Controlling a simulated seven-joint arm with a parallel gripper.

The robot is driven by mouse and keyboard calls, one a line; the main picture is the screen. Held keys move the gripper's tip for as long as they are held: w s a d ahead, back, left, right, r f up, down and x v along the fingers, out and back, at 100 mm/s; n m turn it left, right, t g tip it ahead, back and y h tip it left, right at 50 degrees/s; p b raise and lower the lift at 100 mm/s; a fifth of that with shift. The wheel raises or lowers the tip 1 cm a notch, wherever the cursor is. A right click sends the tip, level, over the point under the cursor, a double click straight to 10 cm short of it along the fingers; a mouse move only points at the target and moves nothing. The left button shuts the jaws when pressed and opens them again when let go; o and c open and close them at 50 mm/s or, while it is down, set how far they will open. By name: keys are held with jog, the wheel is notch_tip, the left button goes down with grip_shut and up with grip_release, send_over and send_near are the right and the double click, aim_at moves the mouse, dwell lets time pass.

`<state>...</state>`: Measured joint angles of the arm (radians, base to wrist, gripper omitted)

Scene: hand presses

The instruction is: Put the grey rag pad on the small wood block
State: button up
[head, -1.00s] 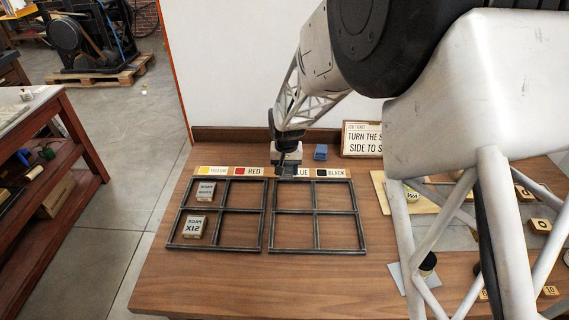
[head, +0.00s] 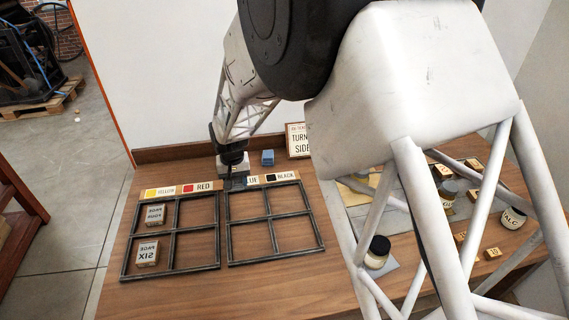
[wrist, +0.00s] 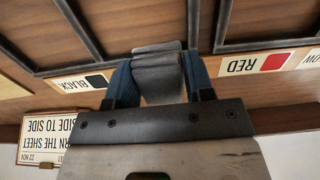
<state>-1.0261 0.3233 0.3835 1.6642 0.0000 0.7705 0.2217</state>
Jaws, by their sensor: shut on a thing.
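My gripper (head: 235,182) is low over the back of the table, by the BLUE label between the two divided frames. In the wrist view, its blue-sided fingers (wrist: 161,82) are shut on the grey rag pad (wrist: 158,70), a small folded-looking grey piece. The head view hardly shows the pad. Whether it touches the table or label strip is unclear. I cannot surely pick out the small wood block; lettered wood blocks stand in the left frame, such as the PAGE SIX block (head: 147,253), and small numbered ones lie at the right.
The left divided frame (head: 172,231) and right divided frame (head: 274,219) lie flat on the table. A small blue item (head: 267,157) and a sign (head: 298,140) stand behind. Jars, including a TALC jar (head: 512,218), are at the right. The front table is clear.

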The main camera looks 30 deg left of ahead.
aim_at(236, 180)
notch_tip(236, 180, up, 11)
jog(key=w+d, duration=2.3)
jog(key=w, duration=0.2)
jog(key=w+d, duration=0.5)
jog(key=d, duration=0.6)
jog(key=w+d, duration=0.6)
jog(key=d, duration=0.5)
notch_tip(236, 180, down, 6)
jog(key=shift+s+r, duration=0.1)
jog(key=shift+r, duration=0.05)
jog(key=shift+w+a+f, duration=0.25)
jog(key=shift+w+a, duration=0.55)
jog(key=shift+w, duration=1.75)
jog(key=shift+w+a+f, duration=0.25)
jog(key=shift+w+a, duration=0.55)
jog(key=shift+w, duration=1.7)
jog(key=shift+w+a+f, duration=0.25)
jog(key=shift+w+a, duration=0.55)
jog(key=shift+w, duration=1.75)
